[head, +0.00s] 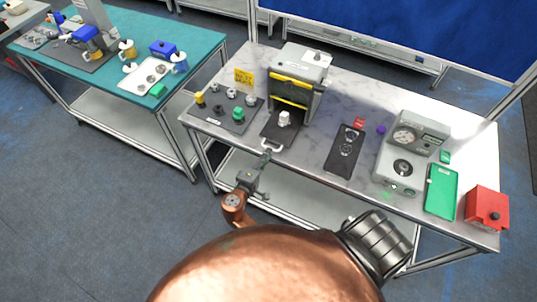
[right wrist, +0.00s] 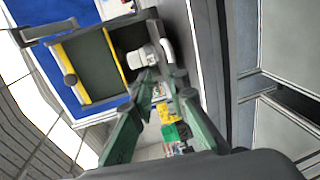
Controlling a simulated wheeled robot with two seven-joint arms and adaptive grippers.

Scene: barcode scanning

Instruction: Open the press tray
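The press (head: 303,72) is a grey box with a yellow-edged front, standing at the back of the right table. Its dark tray (head: 277,131) sticks out at the front and bears a white piece (head: 284,118); the piece also shows in the right wrist view (right wrist: 137,58). A white handle (head: 271,147) is on the tray's near edge. My right gripper (head: 265,158) is just in front of the handle. In the right wrist view its green fingers (right wrist: 164,82) are apart, with the tips close to the handle. Contact is unclear. My left gripper is out of view.
A dark board with several knobs (head: 222,112) lies left of the tray. A black plate (head: 345,150), a dial device (head: 405,145), a green tray (head: 442,191) and a red box (head: 486,208) are to the right. Another table (head: 120,45) stands left.

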